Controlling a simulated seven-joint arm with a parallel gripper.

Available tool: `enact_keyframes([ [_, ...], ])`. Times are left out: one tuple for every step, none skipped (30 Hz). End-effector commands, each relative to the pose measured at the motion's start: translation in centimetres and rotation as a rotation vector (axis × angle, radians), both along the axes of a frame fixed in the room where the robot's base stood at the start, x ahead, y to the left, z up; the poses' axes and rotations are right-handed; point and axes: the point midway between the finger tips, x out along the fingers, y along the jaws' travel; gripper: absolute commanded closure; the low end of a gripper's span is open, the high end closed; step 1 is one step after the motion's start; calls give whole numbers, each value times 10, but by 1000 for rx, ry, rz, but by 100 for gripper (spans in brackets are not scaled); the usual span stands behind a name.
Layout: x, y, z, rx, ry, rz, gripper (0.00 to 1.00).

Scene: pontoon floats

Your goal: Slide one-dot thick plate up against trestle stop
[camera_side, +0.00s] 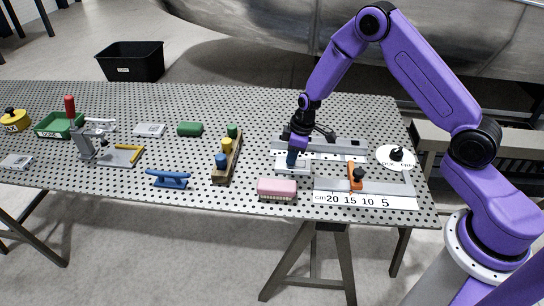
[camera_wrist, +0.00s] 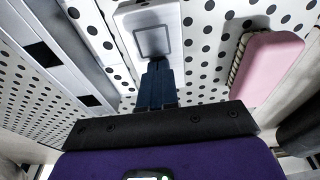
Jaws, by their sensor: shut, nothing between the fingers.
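My gripper (camera_side: 291,164) is shut and empty, its dark blue fingers pointing down at a pale grey plate (camera_side: 302,170). In the wrist view the shut fingertips (camera_wrist: 158,66) overlap the near end of this plate (camera_wrist: 133,22), which has a square outline on top. I cannot tell whether they touch it, and no dot can be made out. A long grey rail (camera_side: 345,151) lies behind the plate and shows at the left of the wrist view (camera_wrist: 62,45). I cannot tell for sure which part is the trestle stop.
A pink brush (camera_side: 277,188) lies in front, left of the ruler strip (camera_side: 366,201). An orange clamp (camera_side: 355,172) with a black knob stands right of the plate. A white disc (camera_side: 384,158) is farther right. A wooden block with coloured pegs (camera_side: 222,174) stands left.

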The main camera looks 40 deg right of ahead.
Motion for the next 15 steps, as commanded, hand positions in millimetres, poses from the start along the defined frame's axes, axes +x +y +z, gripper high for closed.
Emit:
enact_keyframes([
  [-21,-15,-8,-6,39,-8,100],
  [-27,-21,-8,-4,41,-10,100],
  [-33,-27,-8,-4,40,-9,100],
  [-38,-32,-8,-4,40,-9,100],
  [-42,-36,-8,-4,41,-8,100],
  [-47,-41,-8,-4,39,-8,100],
  [-51,-44,-8,-4,39,-7,100],
  [-54,-48,-8,-4,40,-7,100],
  [-59,-52,-8,-4,40,-7,100],
  [-62,-56,-8,-3,41,-6,100],
  [-66,-58,-8,-3,41,-6,100],
  [-69,-63,-8,-4,40,-6,100],
  [-72,-66,-8,-3,39,-7,100],
  [-75,-68,-8,-4,40,-6,100],
  [-79,-72,-8,-4,40,-6,100],
])
